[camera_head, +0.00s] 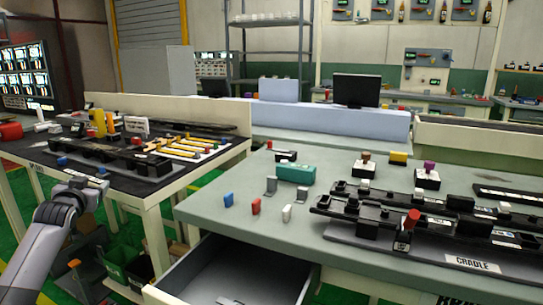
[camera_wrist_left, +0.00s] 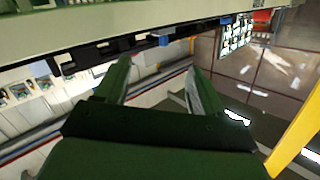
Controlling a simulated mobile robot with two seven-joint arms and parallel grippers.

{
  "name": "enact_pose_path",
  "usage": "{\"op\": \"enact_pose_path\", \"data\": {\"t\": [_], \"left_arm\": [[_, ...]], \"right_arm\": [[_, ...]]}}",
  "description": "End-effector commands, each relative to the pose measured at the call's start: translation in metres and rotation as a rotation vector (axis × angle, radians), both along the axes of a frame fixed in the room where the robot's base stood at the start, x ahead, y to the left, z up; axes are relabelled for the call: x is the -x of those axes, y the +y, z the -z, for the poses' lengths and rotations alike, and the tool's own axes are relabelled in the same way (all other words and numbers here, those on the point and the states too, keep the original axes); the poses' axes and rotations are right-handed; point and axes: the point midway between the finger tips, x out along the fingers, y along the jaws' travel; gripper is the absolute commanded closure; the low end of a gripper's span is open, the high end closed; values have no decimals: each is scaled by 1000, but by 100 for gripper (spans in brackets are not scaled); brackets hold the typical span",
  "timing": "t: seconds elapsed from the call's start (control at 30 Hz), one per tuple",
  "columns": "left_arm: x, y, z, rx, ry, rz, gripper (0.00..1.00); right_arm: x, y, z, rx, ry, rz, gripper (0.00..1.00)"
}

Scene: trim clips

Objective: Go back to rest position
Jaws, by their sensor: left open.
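My left arm comes in from the lower left in the head view, and its gripper (camera_head: 88,187) is in front of the left table's near edge. In the left wrist view the two green fingers (camera_wrist_left: 160,88) are spread apart with nothing between them. The right gripper is in neither view. On the right table, a blue clip (camera_head: 228,199), a red clip (camera_head: 256,206) and a white clip (camera_head: 286,212) stand in a row. A black trim strip lies on the cradle (camera_head: 470,262), with a red piece (camera_head: 412,218) on it.
The left table (camera_head: 160,192) carries dark strips, yellow bars and small blocks. An open grey drawer (camera_head: 235,275) juts out below the right table (camera_head: 300,240). Dark bins (camera_head: 125,265) stand under the left table. A teal block (camera_head: 294,173) lies near the right table's back.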

Motion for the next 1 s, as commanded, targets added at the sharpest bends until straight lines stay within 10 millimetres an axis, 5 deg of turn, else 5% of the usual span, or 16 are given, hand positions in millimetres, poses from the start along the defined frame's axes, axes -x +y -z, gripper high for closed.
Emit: {"op": "enact_pose_path", "data": {"t": [0.27,0.6,0.8,1.0], "left_arm": [[35,-77,112,-13,120,130,31],[145,-191,246,56,285,314,31],[229,-250,294,140,372,395,31],[311,-296,315,238,442,446,31]], "right_arm": [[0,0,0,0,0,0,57],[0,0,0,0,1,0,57],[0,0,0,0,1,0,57],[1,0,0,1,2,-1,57]]}}
